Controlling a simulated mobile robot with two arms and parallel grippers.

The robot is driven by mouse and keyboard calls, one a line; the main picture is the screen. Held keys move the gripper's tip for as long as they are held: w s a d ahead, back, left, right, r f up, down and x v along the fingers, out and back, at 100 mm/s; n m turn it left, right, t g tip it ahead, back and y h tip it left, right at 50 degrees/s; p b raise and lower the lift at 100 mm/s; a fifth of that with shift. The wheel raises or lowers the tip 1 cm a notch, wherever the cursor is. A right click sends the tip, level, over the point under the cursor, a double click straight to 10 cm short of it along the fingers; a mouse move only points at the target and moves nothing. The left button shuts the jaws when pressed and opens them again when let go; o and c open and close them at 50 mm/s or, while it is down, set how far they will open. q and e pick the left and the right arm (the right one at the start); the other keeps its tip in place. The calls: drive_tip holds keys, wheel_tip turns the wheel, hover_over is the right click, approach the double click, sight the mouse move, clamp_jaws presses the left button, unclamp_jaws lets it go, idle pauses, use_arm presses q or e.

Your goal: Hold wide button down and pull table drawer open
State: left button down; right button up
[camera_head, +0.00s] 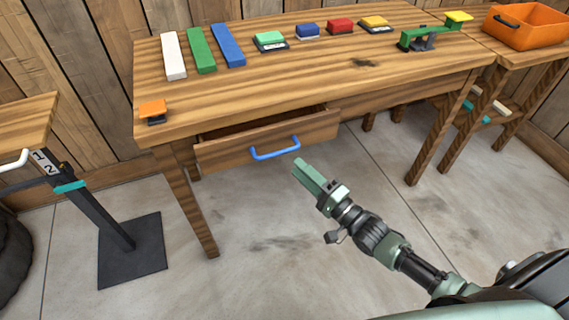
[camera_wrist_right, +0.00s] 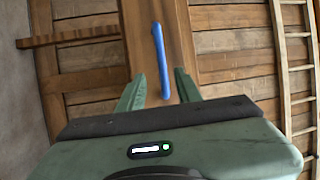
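The wooden table (camera_head: 300,75) has a drawer (camera_head: 222,153) under its top that stands partly open. The drawer has a blue bar handle (camera_head: 275,149), which also shows in the right wrist view (camera_wrist_right: 160,55). My right gripper (camera_head: 299,168) is just in front of and below the handle, and apart from it. In the right wrist view its fingers (camera_wrist_right: 159,82) are spread and empty, with the handle ahead between them. Several buttons sit on the table: orange (camera_head: 153,108), green (camera_head: 270,39), blue (camera_head: 307,31), red (camera_head: 341,26) and yellow (camera_head: 375,23). I cannot tell which is the wide button. My left gripper is not in view.
White (camera_head: 173,56), green (camera_head: 201,50) and blue (camera_head: 228,45) strips lie on the table. A green lever device (camera_head: 420,39) stands at the right. An orange bin (camera_head: 525,28) is on the neighbouring table. A dark stand (camera_head: 130,250) is at left. The floor before the drawer is clear.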

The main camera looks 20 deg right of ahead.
sight(281, 152)
drive_tip(key=x, duration=0.7)
drive_tip(key=shift+w+a+r, duration=0.2)
drive_tip(key=shift+w+r, duration=0.05)
drive_tip(key=shift+w, duration=0.05)
drive_tip(key=shift+c, duration=0.2)
clamp_jaws()
idle(1.0)
